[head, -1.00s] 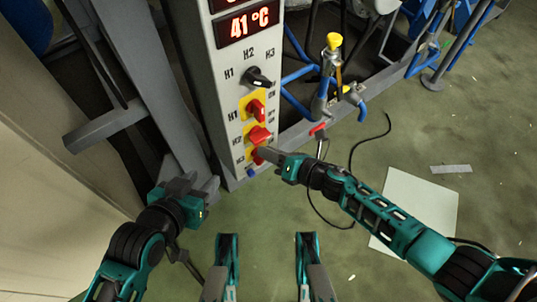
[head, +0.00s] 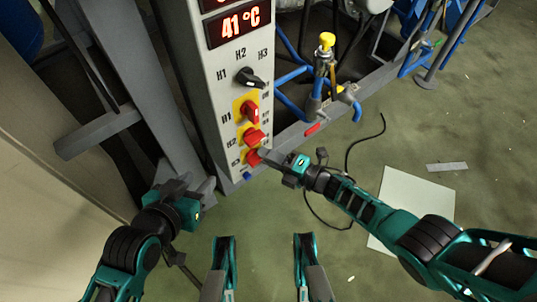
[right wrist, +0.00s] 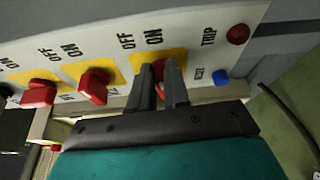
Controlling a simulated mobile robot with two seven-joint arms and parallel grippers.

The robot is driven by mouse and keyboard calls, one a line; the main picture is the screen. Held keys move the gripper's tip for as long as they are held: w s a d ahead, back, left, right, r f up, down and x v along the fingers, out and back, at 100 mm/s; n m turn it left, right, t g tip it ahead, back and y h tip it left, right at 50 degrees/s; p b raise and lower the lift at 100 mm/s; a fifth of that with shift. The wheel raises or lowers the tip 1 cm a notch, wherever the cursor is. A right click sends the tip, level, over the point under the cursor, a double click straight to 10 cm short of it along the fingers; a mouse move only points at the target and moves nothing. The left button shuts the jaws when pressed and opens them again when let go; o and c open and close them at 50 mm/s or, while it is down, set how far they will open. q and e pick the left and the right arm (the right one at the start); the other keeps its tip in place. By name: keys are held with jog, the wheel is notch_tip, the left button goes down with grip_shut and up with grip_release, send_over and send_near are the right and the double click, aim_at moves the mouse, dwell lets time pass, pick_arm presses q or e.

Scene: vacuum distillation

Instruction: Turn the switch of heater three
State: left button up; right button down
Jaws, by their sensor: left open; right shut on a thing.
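The control panel (head: 211,91) has a column of red switches on yellow plates, labelled H1, H2 and H3 in the head view. The lowest red switch, heater three (head: 252,157), is partly covered by my right gripper (head: 264,156). In the right wrist view, my right gripper (right wrist: 164,84) is shut on this heater three switch (right wrist: 160,72), one finger on each side, below the OFF and ON marks. The H2 switch (head: 254,137) and H1 switch (head: 250,112) are above it. My left gripper (head: 181,188) is open and empty, left of the panel.
A black selector knob (head: 249,78) sits higher on the panel, under a red 41 °C display (head: 240,23). A blue button (right wrist: 220,77) and a red trip lamp (right wrist: 238,34) are beside the heater three switch. Blue pipes with a yellow-topped valve (head: 326,42) stand right of the panel.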

pick_arm(q)
jog(key=shift+s+f, duration=0.15)
jog(key=shift+s, duration=0.05)
pick_arm(e)
jog(key=shift+f+m, duration=0.15)
jog(key=shift+m, duration=0.35)
jog(key=c, duration=1.1)
grip_release()
pick_arm(q)
jog(key=shift+w, duration=0.1)
jog(key=shift+a+r+p, duration=0.35)
jog(key=shift+r+p, duration=0.15)
jog(key=shift+p, duration=0.65)
pick_arm(e)
jog(key=v, duration=1.3)
jog(key=shift+f, duration=0.15)
jog(key=shift+w+a, duration=0.1)
jog(key=shift+w, duration=0.05)
